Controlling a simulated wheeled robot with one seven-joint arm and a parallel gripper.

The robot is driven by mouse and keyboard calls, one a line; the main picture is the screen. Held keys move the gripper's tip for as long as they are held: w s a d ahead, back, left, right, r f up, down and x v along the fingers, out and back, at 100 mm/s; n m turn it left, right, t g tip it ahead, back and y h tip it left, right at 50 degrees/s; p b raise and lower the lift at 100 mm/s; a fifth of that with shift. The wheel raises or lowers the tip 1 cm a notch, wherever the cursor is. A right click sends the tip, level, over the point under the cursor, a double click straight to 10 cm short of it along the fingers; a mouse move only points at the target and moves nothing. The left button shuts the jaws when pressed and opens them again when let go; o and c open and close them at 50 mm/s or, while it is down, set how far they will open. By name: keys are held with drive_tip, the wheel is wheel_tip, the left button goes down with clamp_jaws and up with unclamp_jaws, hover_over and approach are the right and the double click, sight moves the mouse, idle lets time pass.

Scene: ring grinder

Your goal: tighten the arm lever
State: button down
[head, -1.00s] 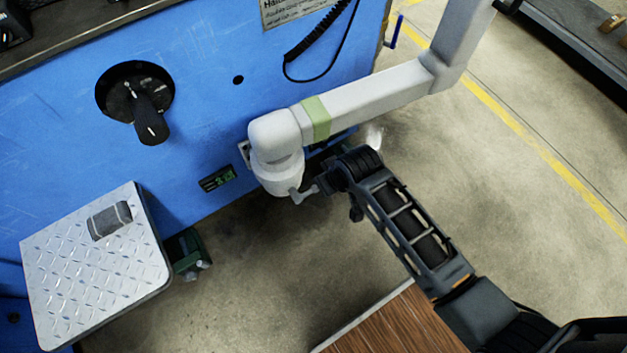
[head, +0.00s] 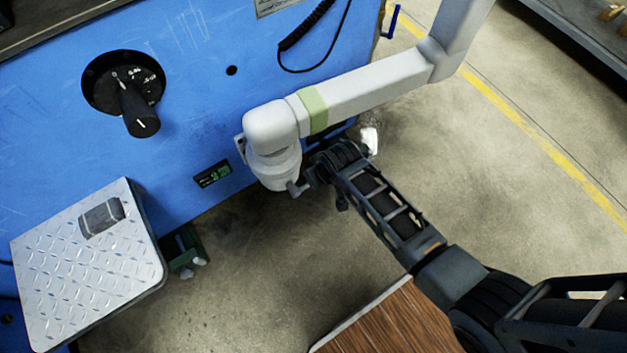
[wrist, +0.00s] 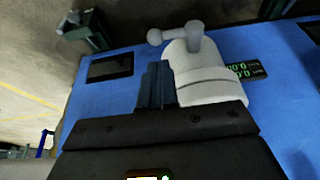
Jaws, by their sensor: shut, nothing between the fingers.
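The arm lever (head: 297,188) is a small grey handle at the lower end of the white joint (head: 272,165) of the machine's jointed arm. In the wrist view the lever (wrist: 176,36) shows a rounded hub and a side bar ending in a ball, pointing left. My gripper (wrist: 157,68) is shut and empty, with its dark fingers beside the white joint's left side. The fingertips appear below the lever's bar in the picture; I cannot tell whether they touch anything. In the head view my wrist is right of the lever and the fingers are mostly hidden.
The white arm (head: 375,85) with a green band reaches over my wrist. The blue machine (head: 185,60) carries a black knob (head: 138,110) and a small green display (head: 212,174). A metal tread plate (head: 85,255) projects at lower left. Open floor lies to the right.

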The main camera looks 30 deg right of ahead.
drive_tip(key=b+x, duration=0.1)
drive_tip(key=x, duration=0.5)
drive_tip(key=shift+s+f+b, duration=0.2)
drive_tip(key=shift+s+b, duration=0.1)
drive_tip(key=shift+b, duration=0.05)
drive_tip(key=shift+d+f+y+b, duration=0.25)
drive_tip(key=shift+f+y+b, duration=0.2)
drive_tip(key=shift+y, duration=0.15)
drive_tip(key=shift+d+f+y+b, duration=0.15)
drive_tip(key=shift+y+b, duration=0.2)
drive_tip(key=shift+y, duration=0.05)
wheel_tip(320, 180, down, 9)
drive_tip(key=a+m+t+y+b, duration=0.1)
drive_tip(key=m+y+b, duration=0.2)
drive_tip(key=y+b, duration=0.7)
drive_tip(key=shift+a+y+b, duration=0.3)
drive_tip(key=shift+a+b, duration=0.1)
drive_tip(key=shift+b, duration=3.95)
drive_tip(key=shift+a, duration=0.15)
